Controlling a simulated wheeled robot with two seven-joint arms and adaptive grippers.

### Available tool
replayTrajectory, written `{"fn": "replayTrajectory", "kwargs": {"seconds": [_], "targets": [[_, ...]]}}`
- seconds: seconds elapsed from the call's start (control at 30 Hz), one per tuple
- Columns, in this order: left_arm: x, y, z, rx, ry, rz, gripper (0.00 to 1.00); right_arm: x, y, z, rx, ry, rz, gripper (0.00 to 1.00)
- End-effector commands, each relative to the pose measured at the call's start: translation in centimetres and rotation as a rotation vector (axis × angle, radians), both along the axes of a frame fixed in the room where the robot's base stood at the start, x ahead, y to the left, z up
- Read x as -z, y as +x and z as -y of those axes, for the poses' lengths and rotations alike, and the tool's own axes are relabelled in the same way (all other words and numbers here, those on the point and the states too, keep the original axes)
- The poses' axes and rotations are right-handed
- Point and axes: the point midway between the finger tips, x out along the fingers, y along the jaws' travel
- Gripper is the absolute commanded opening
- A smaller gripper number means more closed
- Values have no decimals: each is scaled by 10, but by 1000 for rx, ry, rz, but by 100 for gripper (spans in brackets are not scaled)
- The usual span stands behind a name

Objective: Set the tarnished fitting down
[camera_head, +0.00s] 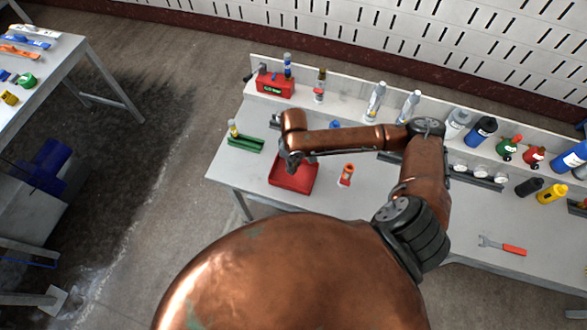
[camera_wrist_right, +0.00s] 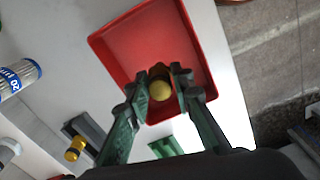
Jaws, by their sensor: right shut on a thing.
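My right gripper (camera_head: 292,161) hangs over the red tray (camera_head: 296,184) on the left part of the grey bench. In the right wrist view, its green fingers (camera_wrist_right: 154,92) are shut on the fitting (camera_wrist_right: 160,91), a small rounded piece with a dull yellow end and a dark part behind. The red tray (camera_wrist_right: 150,35) lies beyond the fitting and its visible floor is bare. I cannot tell whether the fitting touches the tray. In the head view the gripper hides the fitting. My left gripper does not show.
A green holder (camera_head: 246,143) sits left of the tray, and an orange-red item (camera_head: 346,175) stands to its right. A red box (camera_head: 275,85) and several bottles line the back ledge. A red-handled tool (camera_head: 503,246) lies on clear bench at right.

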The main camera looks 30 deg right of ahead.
Motion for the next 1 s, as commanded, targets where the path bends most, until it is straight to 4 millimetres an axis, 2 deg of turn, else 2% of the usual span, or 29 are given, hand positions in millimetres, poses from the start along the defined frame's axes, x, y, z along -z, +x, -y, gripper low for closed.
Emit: {"fn": "replayTrajectory", "kwargs": {"seconds": [0.27, 0.6, 0.63, 0.87, 1.0], "targets": [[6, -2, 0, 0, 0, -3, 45, 34, 3, 1, 1, 0, -1, 0], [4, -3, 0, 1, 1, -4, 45, 36, 3, 1, 1, -1, -2, 0], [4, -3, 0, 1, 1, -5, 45, 37, 3, 1, 1, -1, -2, 22], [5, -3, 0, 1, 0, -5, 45, 37, 3, 1, 1, 0, -1, 38], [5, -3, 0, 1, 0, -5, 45, 37, 3, 1, 1, -1, 0, 39]]}}
